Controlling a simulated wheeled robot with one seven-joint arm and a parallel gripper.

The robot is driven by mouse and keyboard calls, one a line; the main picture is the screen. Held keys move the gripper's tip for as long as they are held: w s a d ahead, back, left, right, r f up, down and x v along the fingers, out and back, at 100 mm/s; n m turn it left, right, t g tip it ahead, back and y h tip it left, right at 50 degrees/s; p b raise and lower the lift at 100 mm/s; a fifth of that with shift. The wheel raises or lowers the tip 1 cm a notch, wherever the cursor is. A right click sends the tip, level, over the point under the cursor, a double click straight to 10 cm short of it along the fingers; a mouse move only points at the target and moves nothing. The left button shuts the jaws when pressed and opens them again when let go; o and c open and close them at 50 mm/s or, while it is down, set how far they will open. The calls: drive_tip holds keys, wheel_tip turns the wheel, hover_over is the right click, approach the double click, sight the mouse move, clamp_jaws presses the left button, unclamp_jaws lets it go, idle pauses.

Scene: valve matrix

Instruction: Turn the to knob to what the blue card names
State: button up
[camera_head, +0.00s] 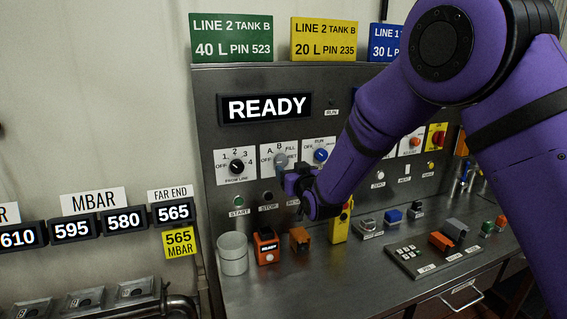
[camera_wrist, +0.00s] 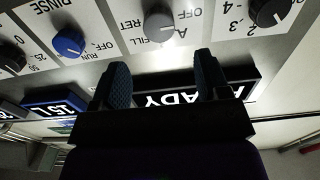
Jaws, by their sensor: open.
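The blue card (camera_head: 383,42) stands on top of the panel; "LINE 1" and "30 L" show, and my arm hides its right part. A grey knob (camera_head: 281,160) sits on a white plate marked A, B and FILL; its own name is not readable. In the wrist view, that grey knob (camera_wrist: 160,24) is upside down with FILL, A, RET and OFF around it. My gripper (camera_head: 290,182) is just below and in front of this knob. In the wrist view my gripper (camera_wrist: 163,72) is open and empty, its two dark blue fingers apart, with the knob beyond them.
A black knob (camera_head: 236,166) is to the left and a blue knob (camera_head: 320,155) to the right. Green (camera_head: 233,38) and yellow (camera_head: 323,40) cards stand above the READY display (camera_head: 265,107). A grey cup (camera_head: 232,254) and several small items stand on the bench below.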

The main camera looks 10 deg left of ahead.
sight(283, 161)
drive_tip(key=x, duration=0.7)
drive_tip(key=shift+w+a, duration=0.1)
drive_tip(key=shift+w, duration=0.1)
drive_tip(key=c, duration=0.9)
